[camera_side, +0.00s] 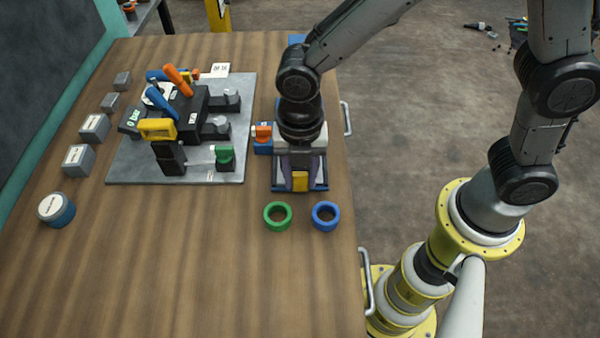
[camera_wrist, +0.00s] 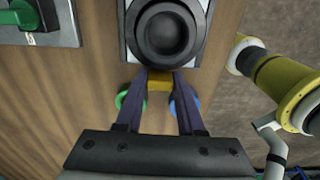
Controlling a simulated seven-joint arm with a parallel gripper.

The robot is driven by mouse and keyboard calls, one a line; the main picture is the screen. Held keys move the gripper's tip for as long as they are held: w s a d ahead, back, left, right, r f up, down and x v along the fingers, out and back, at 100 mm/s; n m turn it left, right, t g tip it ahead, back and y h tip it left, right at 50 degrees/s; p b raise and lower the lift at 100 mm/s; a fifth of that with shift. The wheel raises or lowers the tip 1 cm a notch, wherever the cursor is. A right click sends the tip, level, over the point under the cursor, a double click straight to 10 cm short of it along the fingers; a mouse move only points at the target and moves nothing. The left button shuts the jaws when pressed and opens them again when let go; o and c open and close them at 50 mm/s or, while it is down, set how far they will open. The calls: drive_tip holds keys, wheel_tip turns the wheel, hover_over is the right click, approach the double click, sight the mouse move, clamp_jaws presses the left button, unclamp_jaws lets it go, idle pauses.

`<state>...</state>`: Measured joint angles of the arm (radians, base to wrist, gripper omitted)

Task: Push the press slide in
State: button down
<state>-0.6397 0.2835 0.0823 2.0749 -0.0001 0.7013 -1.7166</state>
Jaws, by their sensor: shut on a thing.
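The press (camera_side: 318,187) stands at the right side of the table, with a blue base and a grey body, largely hidden under my arm. A yellow block (camera_side: 300,182), apparently the slide's handle, is at its front. My gripper (camera_wrist: 160,84) points down over the press, its two dark fingers shut on the yellow block, which also shows between them in the wrist view (camera_wrist: 159,78). A dark round cup (camera_wrist: 165,32) on a pale plate lies just beyond the fingers in the wrist view. How far the slide is in cannot be told.
A green ring (camera_side: 278,227) and a blue ring (camera_side: 326,227) lie just in front of the press. A grey board (camera_side: 130,172) with levers and blocks is to the left. An orange-topped part (camera_side: 262,132) sits close beside the press. The table's front is clear.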

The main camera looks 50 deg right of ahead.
idle(0.4)
drive_tip(key=w+d, duration=0.2)
drive_tip(key=w, duration=0.1)
drive_tip(key=shift+d+r, duration=0.1)
drive_tip(key=shift+d, duration=0.3)
drive_tip(key=c, duration=0.5)
unclamp_jaws()
drive_tip(key=shift+s, duration=0.1)
wheel_tip(320, 180, up, 14)
drive_tip(key=shift+f, duration=0.1)
